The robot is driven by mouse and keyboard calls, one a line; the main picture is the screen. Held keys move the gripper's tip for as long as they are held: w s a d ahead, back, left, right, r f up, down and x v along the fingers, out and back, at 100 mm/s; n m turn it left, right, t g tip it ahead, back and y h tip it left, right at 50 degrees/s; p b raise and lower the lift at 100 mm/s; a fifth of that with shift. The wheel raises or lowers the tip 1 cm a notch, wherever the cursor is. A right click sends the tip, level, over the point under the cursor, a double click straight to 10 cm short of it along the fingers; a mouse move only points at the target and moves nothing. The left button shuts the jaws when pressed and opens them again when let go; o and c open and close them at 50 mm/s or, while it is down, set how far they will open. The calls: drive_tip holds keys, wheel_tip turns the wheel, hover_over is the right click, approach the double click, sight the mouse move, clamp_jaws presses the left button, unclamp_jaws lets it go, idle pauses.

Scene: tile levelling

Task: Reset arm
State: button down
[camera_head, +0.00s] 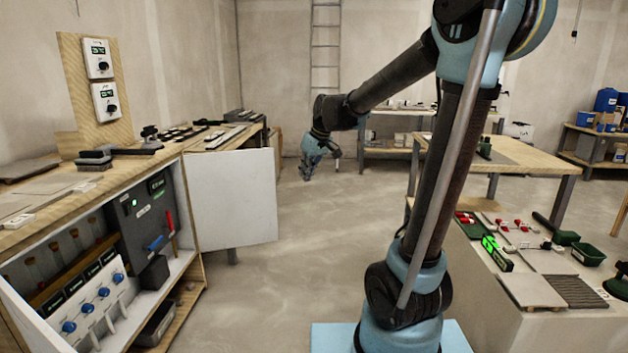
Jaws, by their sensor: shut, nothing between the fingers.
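My arm rises from its blue base at the lower right, bends at the top and reaches out to the left. My gripper (308,173) hangs at the far end of it, small in the picture, over open floor. It is shut and holds nothing. Its fingers are too small to see in detail.
A wooden cabinet (188,225) with an open white door (234,198) stands left. A low block (540,322) with tiles, a green level (497,253) and tools is at the right. A wooden table (535,156) stands behind it. The middle floor (290,255) is clear.

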drive_tip(key=s+d+f+m+h, duration=0.1)
drive_tip(key=s+d+f+m, duration=0.1)
drive_tip(key=s+d+f, duration=0.2)
drive_tip(key=s+d+f+m+h, duration=0.1)
drive_tip(key=s+d+f+m, duration=0.2)
drive_tip(key=s+d, duration=0.7)
drive_tip(key=s+d+f+m+g+h, duration=0.1)
drive_tip(key=s+d+f, duration=0.6)
drive_tip(key=s, duration=0.8)
drive_tip(key=shift+d+m+h, duration=0.3)
drive_tip(key=shift+d+m, duration=0.1)
drive_tip(key=shift+m, duration=0.3)
drive_tip(key=shift+w+f, duration=0.2)
drive_tip(key=shift+w, duration=0.25)
